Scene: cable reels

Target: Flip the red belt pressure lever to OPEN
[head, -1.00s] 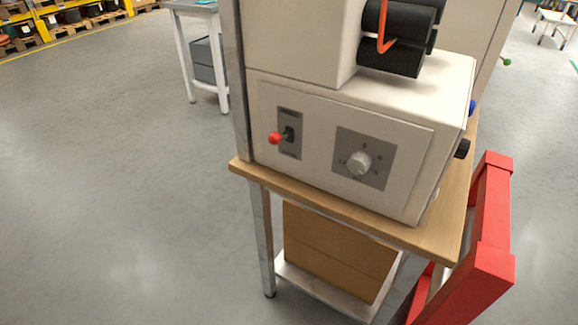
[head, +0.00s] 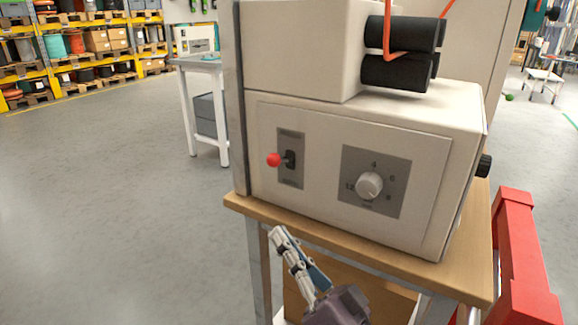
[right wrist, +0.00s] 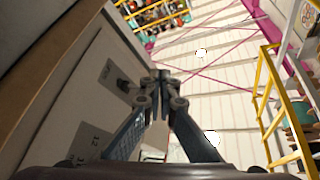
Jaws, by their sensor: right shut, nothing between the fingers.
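The belt pressure lever is a dark stub with a red ball knob (head: 274,160) on a grey plate (head: 291,176). It is on the left of the cream machine's front panel and sticks out to the left. The plate's lettering is too small to read. My right gripper (head: 277,232) is in front of the bench edge, below the lever and apart from it. Its fingers are shut and empty, pointing up. In the right wrist view, the fingertips (right wrist: 162,78) are together, and the lever plate (right wrist: 112,72) is to their left. My left gripper is not in view.
A white dial (head: 369,186) is right of the lever. Black rollers (head: 400,72) with an orange cable are above. The wooden bench top (head: 240,205) juts out below the panel. A red frame (head: 515,225) stands at the right. The floor at left is clear.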

